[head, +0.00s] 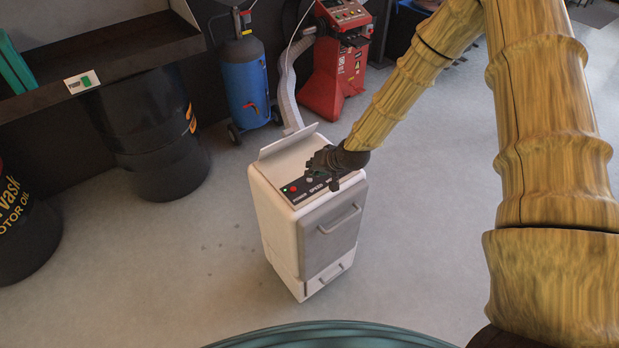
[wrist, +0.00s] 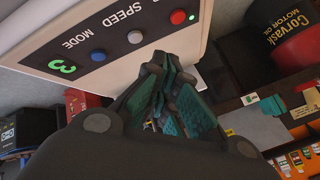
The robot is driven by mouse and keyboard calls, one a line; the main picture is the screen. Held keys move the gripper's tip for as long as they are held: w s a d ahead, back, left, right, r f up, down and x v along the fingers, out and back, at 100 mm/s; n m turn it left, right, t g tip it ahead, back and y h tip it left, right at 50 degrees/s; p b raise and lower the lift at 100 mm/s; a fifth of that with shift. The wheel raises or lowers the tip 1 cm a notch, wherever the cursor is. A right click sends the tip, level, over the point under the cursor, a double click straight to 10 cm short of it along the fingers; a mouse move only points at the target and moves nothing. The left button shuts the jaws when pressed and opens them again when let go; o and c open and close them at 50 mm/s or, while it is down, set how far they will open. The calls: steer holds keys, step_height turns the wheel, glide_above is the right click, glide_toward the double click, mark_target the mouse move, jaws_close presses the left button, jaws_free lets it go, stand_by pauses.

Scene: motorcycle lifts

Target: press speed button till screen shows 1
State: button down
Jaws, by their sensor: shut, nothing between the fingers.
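A white cabinet machine (head: 280,228) stands on the floor in the head view, its dark control panel on top. In the wrist view the panel (wrist: 112,22) shows tilted, with a red button (wrist: 178,17), a grey-white button (wrist: 135,37) beside the word SPEED, and a blue button (wrist: 98,55) beside MODE. A green lit digit (wrist: 62,66) past the blue button reads as 3.
A raised flap (head: 288,140) stands at the machine's back, with a pale hose (head: 286,88) behind it. A blue gas cylinder (head: 246,82), a red machine (head: 335,60) and black drums (head: 155,150) stand farther back. The floor around the machine is clear.

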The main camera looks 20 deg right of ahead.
step_height(320, 180, up, 4)
glide_above(312, 179)
steer(key=shift+w+r+t, duration=0.15)
steer(key=shift+w+t, duration=0.15)
steer(key=shift+t, duration=0.1)
steer(key=shift+f+b, duration=2.5)
steer(key=shift+f, duration=1.95)
steer(key=shift+f, duration=0.15)
steer(key=shift+f+b, duration=0.3)
steer(key=shift+b, duration=0.05)
steer(key=shift+f, duration=0.3)
steer(key=shift+r, duration=0.1)
steer(key=shift+s+r, duration=0.1)
steer(key=shift+r, duration=0.6)
